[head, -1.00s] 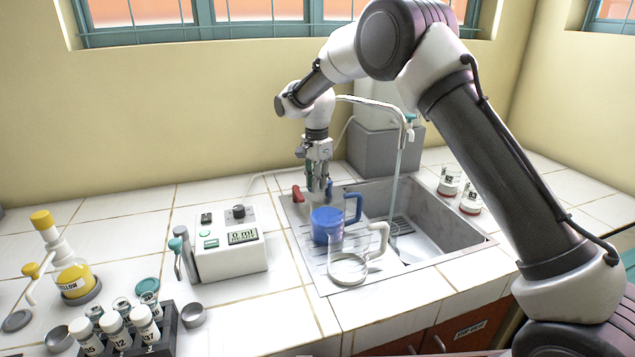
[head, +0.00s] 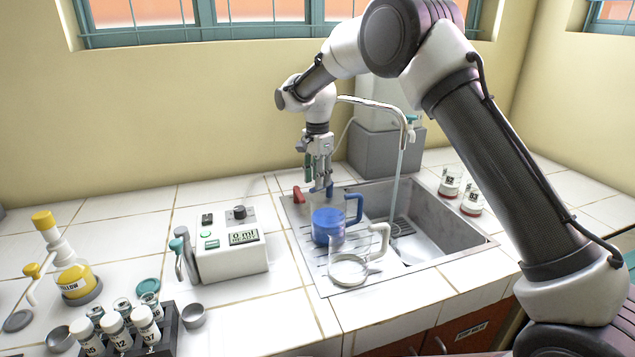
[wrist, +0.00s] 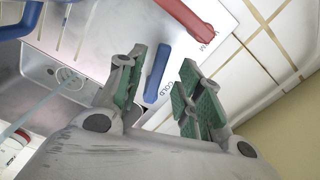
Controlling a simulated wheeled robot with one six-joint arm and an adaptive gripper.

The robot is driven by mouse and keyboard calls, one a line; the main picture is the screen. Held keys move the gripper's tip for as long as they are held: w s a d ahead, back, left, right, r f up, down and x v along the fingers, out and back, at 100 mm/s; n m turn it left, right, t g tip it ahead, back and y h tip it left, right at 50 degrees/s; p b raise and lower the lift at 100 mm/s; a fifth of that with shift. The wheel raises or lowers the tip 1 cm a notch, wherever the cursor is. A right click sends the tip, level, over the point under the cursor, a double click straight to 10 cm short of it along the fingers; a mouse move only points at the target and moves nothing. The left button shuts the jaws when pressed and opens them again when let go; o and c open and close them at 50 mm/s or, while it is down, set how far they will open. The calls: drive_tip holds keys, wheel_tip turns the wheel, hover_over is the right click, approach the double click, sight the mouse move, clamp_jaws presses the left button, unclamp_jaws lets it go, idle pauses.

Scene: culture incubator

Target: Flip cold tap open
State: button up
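The cold tap is a blue lever (wrist: 157,72), with the word COLD printed beside it on the metal sink top. In the head view a small part of the blue lever (head: 330,189) shows behind the blue jug. The red warm tap lever (wrist: 184,18) lies beside it; it also shows at the sink's left edge in the head view (head: 298,195). My gripper (wrist: 160,64) is open, with its green-padded fingers on either side of the blue lever in the wrist picture. I cannot tell whether they touch it. In the head view my gripper (head: 321,186) points down over the sink's back-left corner.
A blue jug (head: 328,226) and a clear jug (head: 348,270) stand on the drainboard just in front. A tall curved spout (head: 400,118) rises to the right, with a pale vertical streak below it. A white meter (head: 230,252) stands to the left.

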wheel_tip(320, 180, up, 10)
drive_tip(key=shift+r, duration=0.15)
idle(0.3)
drive_tip(key=s+d+f+n, duration=0.4)
drive_tip(key=s+d+n, duration=0.15)
drive_tip(key=n, duration=0.25)
drive_tip(key=s+d+r+n+t, duration=0.1)
drive_tip(key=s+d+r, duration=0.3)
drive_tip(key=s+d, duration=0.6)
drive_tip(key=s+d+r+t, duration=0.2)
drive_tip(key=s+d+r, duration=0.1)
drive_tip(key=s+d, duration=0.7)
drive_tip(key=s+d+r+n+t, duration=0.1)
drive_tip(key=s+d+r, duration=0.3)
drive_tip(key=s+d, duration=0.6)
drive_tip(key=shift+s+d+r+n, duration=0.3)
drive_tip(key=shift+s+d+r, duration=0.05)
drive_tip(key=shift+s, duration=2.15)
